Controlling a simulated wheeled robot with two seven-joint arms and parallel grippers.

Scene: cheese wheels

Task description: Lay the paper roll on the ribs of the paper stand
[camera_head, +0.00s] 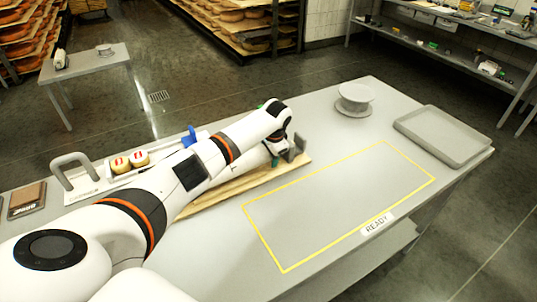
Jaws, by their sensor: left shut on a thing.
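My left arm reaches across the table from the left. My left gripper (292,152) is low over the right end of a pale wooden board (232,190). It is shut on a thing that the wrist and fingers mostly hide. A whitish shape (252,160) shows under the forearm; I cannot tell whether it is the paper roll or part of my arm. I cannot pick out the paper stand or its ribs with certainty. My right gripper is not in view.
A grey round stand (354,100) and a grey tray (444,134) are at the right. A yellow outline marked READY (378,224) encloses clear tabletop.

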